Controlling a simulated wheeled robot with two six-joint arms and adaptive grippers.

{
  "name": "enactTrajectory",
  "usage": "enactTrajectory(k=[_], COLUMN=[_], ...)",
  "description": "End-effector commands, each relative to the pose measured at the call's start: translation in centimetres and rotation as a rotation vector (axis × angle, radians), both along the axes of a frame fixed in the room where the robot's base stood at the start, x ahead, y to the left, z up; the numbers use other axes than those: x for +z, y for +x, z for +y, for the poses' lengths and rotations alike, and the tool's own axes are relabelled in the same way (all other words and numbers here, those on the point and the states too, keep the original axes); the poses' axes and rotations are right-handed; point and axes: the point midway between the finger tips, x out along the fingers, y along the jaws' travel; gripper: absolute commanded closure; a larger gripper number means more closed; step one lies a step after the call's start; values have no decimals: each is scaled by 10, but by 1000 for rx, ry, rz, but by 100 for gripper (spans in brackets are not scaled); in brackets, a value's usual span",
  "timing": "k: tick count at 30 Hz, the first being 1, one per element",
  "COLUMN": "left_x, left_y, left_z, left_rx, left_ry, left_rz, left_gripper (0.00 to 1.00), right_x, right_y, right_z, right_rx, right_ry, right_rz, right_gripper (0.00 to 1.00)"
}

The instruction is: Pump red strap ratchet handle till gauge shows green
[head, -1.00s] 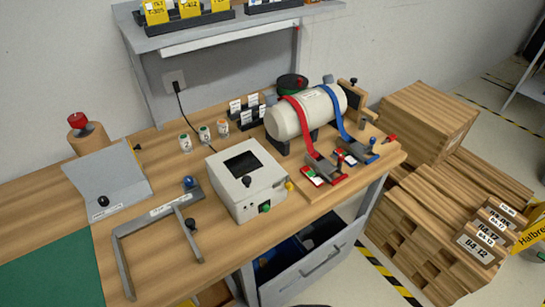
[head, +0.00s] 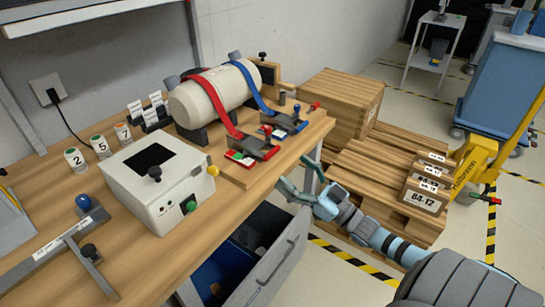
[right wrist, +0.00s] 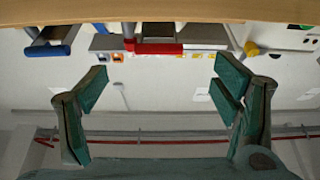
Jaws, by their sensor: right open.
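The red strap (head: 213,100) runs over a white cylinder (head: 205,95) down to a grey ratchet (head: 252,143) with a red handle end (head: 271,153). A small red, white and green gauge plate (head: 240,158) lies beside the ratchet; its reading is too small to tell. My right gripper (head: 300,178) is open and empty, off the bench's front edge and to the right of the red ratchet. In the right wrist view its open fingers (right wrist: 167,95) are spread, with the red handle (right wrist: 155,48) beyond and between them. My left gripper is out of view.
The blue strap (head: 257,88) and its blue-ended ratchet (head: 290,122) sit right of the red one. A white control box (head: 160,185) with knobs stands to the left. An open drawer (head: 265,275) juts below the bench. Wooden pallets (head: 390,180) stand at the right.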

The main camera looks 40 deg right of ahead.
Motion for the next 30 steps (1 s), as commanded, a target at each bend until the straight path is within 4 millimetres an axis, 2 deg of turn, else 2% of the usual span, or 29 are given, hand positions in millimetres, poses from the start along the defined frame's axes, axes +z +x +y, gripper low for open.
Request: enactTrajectory(k=[3,9,13,20,30], left_x=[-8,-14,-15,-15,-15], left_y=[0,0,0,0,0], left_z=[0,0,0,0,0], left_rx=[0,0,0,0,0], left_ry=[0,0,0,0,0], left_rz=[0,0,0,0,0], left_gripper=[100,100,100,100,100], right_x=[12,26,29,29,29], right_y=[31,63,70,71,71], right_z=[9,19,20,21,21], right_rx=[-2,-3,-4,-4,-4], right_ry=[0,1,-1,-1,-1], right_rz=[-6,-1,2,4,3], right_gripper=[18,18,18,18,73])
